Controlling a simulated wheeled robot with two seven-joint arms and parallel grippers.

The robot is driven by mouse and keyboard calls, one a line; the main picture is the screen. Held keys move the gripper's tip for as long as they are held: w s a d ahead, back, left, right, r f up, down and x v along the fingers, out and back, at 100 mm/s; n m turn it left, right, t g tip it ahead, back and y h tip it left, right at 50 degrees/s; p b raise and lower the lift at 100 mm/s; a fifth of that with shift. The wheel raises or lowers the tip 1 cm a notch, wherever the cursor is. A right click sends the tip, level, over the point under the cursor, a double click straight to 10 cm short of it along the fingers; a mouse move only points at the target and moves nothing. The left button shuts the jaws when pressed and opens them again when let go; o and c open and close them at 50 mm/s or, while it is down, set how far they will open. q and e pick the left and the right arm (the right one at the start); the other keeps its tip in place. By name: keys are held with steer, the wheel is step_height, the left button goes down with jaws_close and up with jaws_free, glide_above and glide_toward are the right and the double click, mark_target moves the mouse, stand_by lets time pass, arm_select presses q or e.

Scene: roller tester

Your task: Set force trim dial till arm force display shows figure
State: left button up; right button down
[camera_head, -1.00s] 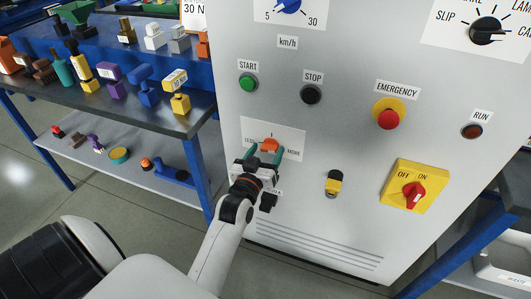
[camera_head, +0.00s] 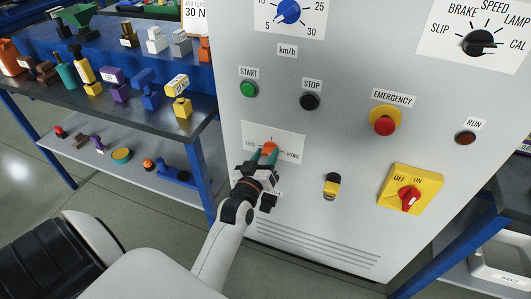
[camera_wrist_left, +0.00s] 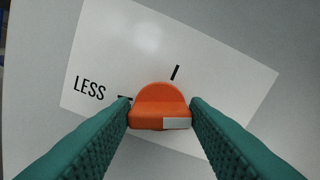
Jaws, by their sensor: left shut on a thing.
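The force trim dial (camera_head: 270,147) is an orange knob on a white plate on the grey panel, between the words LESS and MORE. It also shows in the left wrist view (camera_wrist_left: 158,101), with a pale patch at its lower right and black tick marks around it. My left gripper (camera_head: 265,154) is shut on the dial, one green finger on each side; the fingers also show in the left wrist view (camera_wrist_left: 160,115). A white card (camera_head: 194,12) reading 30 N is cut off at the top. I cannot make out an arm force display. My right gripper is not in view.
Near the dial are the green START button (camera_head: 248,89), black STOP button (camera_head: 310,101), red EMERGENCY button (camera_head: 384,125) and a red OFF/ON switch (camera_head: 409,198). A blue bench (camera_head: 198,175) with many small parts stands at the left.

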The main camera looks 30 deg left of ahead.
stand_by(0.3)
arm_select(q)
steer(key=o, duration=1)
